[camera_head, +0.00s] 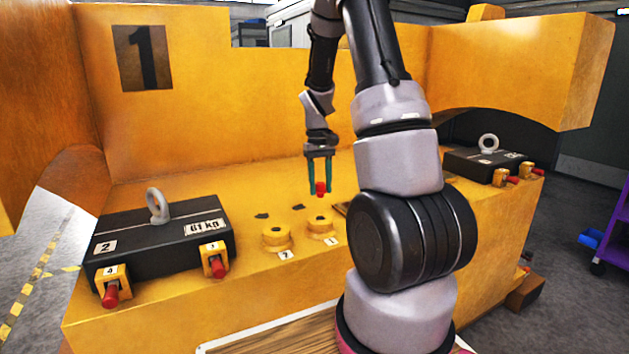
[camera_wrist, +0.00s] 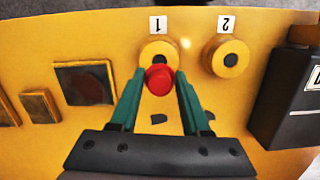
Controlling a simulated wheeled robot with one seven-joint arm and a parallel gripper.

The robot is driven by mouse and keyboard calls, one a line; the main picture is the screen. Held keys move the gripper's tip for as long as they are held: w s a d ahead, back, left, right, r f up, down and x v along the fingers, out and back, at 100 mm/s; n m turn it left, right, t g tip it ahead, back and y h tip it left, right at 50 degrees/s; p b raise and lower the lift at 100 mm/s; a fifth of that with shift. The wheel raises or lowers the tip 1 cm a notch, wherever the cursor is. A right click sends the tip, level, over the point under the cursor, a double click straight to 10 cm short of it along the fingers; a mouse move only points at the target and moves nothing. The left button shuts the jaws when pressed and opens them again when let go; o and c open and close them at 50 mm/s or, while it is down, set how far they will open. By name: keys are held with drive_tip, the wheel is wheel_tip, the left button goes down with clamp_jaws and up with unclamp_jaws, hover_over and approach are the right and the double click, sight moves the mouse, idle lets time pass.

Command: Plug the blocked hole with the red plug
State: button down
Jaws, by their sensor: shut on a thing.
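My gripper (camera_head: 320,187) is shut on the red plug (camera_head: 320,191) and holds it above the yellow casting. In the wrist view the plug (camera_wrist: 158,82) sits between the teal fingertips (camera_wrist: 159,76). Two round yellow bosses with dark centres stand on the casting. The boss labelled 1 (camera_head: 320,221) lies below the plug in the head view; in the wrist view the plug partly covers this boss (camera_wrist: 149,52). The boss labelled 2 (camera_head: 276,236) is to its left, and it shows clear in the wrist view (camera_wrist: 231,58). I cannot tell which hole is blocked.
A black 61 kg weight (camera_head: 160,240) with a lifting eye and red-tipped yellow brackets stands at left. Another black weight (camera_head: 480,163) stands at right. A tall yellow wall (camera_head: 230,110) marked 1 rises behind.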

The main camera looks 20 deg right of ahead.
sight(320, 197)
idle(0.3)
drive_tip(key=shift+f, duration=2.9)
drive_tip(key=shift+f, duration=0.15)
drive_tip(key=shift+f, duration=0.9)
drive_tip(key=shift+r, duration=0.1)
drive_tip(key=shift+r, duration=0.9)
drive_tip(key=shift+f, duration=0.15)
drive_tip(key=shift+f, duration=0.9)
drive_tip(key=shift+r, duration=1.05)
